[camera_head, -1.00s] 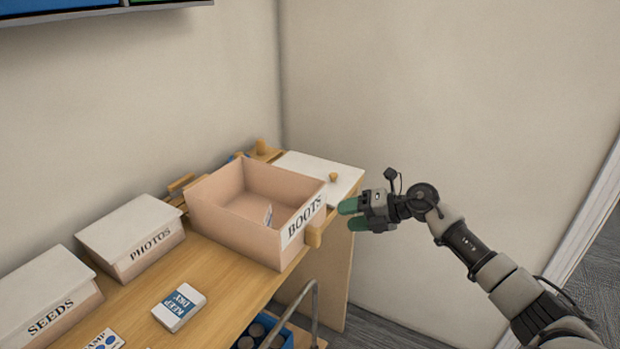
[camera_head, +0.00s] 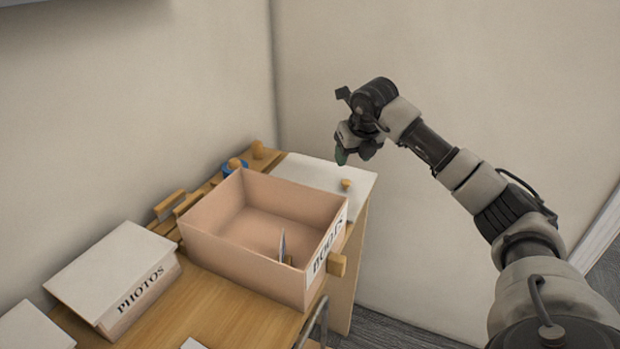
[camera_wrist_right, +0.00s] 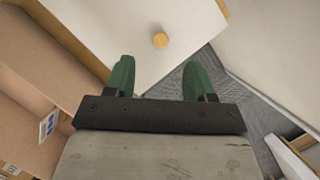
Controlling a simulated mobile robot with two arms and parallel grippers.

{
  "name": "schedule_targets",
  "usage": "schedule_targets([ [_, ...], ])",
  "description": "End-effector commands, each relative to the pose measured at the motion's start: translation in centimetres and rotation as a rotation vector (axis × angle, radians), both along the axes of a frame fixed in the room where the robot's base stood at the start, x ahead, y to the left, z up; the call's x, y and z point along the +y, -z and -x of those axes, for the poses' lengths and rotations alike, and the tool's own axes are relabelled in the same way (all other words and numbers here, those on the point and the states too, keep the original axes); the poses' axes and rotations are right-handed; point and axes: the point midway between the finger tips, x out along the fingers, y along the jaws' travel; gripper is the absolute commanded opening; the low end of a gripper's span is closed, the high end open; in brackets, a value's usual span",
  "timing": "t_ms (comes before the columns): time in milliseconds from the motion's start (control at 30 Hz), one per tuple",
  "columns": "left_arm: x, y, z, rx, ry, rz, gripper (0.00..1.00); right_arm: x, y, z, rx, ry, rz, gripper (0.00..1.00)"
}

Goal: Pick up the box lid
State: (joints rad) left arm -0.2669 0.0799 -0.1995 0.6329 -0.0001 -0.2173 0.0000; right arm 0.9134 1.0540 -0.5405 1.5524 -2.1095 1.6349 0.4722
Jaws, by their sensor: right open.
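The white box lid (camera_head: 312,178) lies flat on the wooden table behind and right of the open BOOTS box, with a small round wooden knob (camera_head: 346,185) on it. In the right wrist view the lid (camera_wrist_right: 110,35) and its knob (camera_wrist_right: 160,40) show beyond the fingertips. My right gripper (camera_head: 350,158) is above the lid's far right part, pointing down, apart from the knob. In the right wrist view its green fingers (camera_wrist_right: 157,78) are open with nothing between them. My left gripper is not in view.
The open BOOTS box (camera_head: 225,240) stands beside the lid, with a small thin item inside and a wooden handle (camera_head: 337,264) on its front. A closed PHOTOS box (camera_head: 115,270) is at left. Walls rise behind and right of the table.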

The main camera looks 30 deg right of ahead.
Motion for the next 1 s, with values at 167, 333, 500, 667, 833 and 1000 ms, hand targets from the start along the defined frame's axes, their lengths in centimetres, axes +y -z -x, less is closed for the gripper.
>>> schedule_targets([
  [167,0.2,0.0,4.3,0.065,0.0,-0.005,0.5,-0.2,2.8,-1.0,0.004,-0.001,-0.003,0.54],
  [333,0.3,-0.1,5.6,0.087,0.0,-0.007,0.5,-0.3,4.0,-1.4,0.003,-0.001,-0.003,0.54],
  [500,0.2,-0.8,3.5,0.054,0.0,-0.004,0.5,-0.5,6.1,-1.7,0.006,-0.002,-0.004,0.54],
  [667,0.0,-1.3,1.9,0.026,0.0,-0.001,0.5,-0.7,8.3,-2.4,0.003,-0.001,-0.005,0.54],
  [833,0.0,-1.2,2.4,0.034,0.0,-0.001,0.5,-0.8,9.0,-2.7,0.001,-0.002,-0.003,0.54],
  [1000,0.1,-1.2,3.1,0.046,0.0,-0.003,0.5,-0.8,9.0,-2.6,0.001,-0.002,-0.003,0.53],
])
